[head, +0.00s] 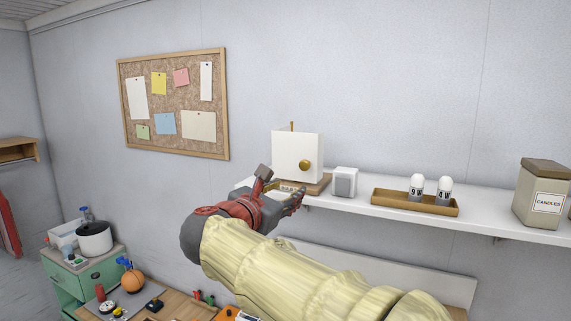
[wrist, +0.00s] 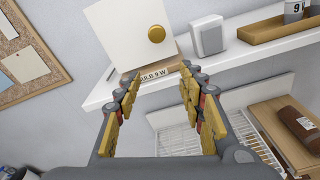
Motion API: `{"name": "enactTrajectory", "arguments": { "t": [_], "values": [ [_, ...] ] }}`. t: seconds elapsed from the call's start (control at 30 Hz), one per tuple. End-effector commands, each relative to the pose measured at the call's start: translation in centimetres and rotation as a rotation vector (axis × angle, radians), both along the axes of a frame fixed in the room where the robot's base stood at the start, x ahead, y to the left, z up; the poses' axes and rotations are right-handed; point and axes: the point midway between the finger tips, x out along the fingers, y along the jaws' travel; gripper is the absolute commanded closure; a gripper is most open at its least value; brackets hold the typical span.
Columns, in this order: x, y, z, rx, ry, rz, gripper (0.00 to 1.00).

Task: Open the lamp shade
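The lamp shade (head: 291,154) is a white, box-like panel with a round brass knob (head: 305,165) on its front. It stands on a wooden base (head: 318,185) on the white wall shelf and appears closed. In the wrist view the shade (wrist: 119,35) and its knob (wrist: 156,34) are ahead of the fingers, and a label reading "BULB 9 W" (wrist: 154,73) shows on the base. My gripper (wrist: 157,82) is open and empty, its fingers apart just in front of and below the shade, not touching the knob. Whatever is inside the shade is hidden.
A small white box (head: 345,181) stands right of the lamp. Further right, a wooden tray (head: 388,199) holds two bulbs marked 9 W and 4 W, and a candle canister (head: 541,190) stands at the end. The shelf edge (wrist: 100,97) lies close below the lamp.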

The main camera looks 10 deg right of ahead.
Motion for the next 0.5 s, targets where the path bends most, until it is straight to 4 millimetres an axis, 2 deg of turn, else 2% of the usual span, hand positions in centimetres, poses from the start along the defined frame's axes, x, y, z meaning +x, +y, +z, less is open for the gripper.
{"name": "enactTrajectory", "arguments": {
  "t": [0.03, 0.1, 0.33, 0.5],
  "values": [
    [-0.1, -0.2, 1.9, -0.079, 0.000, 0.001, 0.60],
    [-0.1, -0.3, 3.2, -0.182, 0.022, 0.000, 0.60],
    [0.0, -0.7, 3.4, -0.304, 0.099, -0.002, 0.60],
    [1.5, -1.8, 3.4, -0.307, 0.103, -0.004, 0.60]
  ]
}}
